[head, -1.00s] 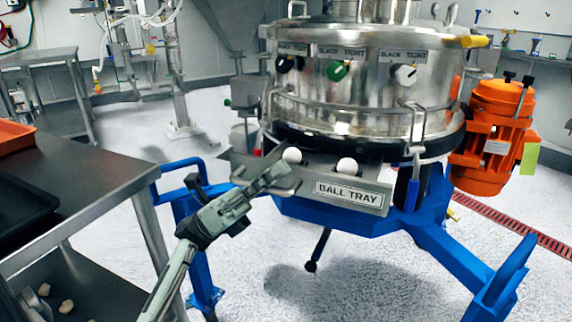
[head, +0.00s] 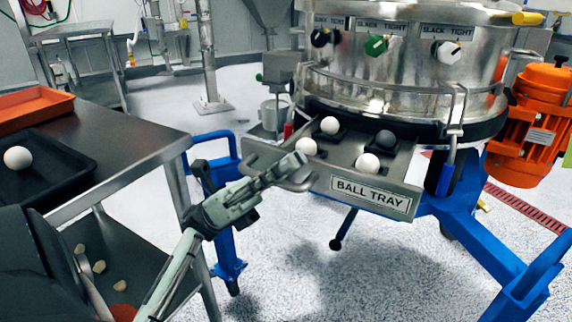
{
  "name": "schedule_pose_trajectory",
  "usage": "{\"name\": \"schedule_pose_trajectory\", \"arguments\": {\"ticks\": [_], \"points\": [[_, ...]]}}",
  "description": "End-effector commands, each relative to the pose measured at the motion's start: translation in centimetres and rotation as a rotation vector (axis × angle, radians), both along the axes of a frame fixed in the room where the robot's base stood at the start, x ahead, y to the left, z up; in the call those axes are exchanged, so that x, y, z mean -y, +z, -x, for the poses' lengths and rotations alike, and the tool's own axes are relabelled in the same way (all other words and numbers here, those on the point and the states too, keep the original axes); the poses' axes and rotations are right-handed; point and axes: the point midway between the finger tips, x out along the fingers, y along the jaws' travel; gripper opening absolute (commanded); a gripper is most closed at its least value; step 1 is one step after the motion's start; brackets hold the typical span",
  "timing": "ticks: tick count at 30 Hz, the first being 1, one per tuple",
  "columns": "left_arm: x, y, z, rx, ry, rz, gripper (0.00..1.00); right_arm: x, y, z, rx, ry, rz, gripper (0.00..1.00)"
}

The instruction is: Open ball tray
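The ball tray (head: 325,186) is a metal drawer labelled BALL TRAY, pulled partly out from under the round steel sifter (head: 400,85). My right gripper is not in view.
A steel table (head: 110,145) at the left holds a black tray (head: 62,178) with a white ball (head: 17,158) and an orange tray (head: 35,108). Blue frame legs (head: 475,240) stand below the sifter. An orange motor (head: 535,125) is at the right. Floor in front is clear.

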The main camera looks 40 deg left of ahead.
Motion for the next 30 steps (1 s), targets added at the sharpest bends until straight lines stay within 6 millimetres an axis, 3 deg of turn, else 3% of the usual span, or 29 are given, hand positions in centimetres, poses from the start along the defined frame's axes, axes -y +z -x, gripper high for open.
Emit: {"name": "schedule_pose_trajectory", "arguments": {"ticks": [11, 21, 30], "points": [[-0.3, -0.3, 0.1, -0.001, 0.001, 0.0, 0.2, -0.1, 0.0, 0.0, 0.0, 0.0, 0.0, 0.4], [-3.8, -4.0, 1.4, -0.003, 0.001, 0.0, 0.2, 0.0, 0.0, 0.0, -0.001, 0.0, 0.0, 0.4], [-5.1, -5.2, 1.9, 0.0, 0.0, 0.0, 0.2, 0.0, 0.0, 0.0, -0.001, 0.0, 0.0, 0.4]]}}
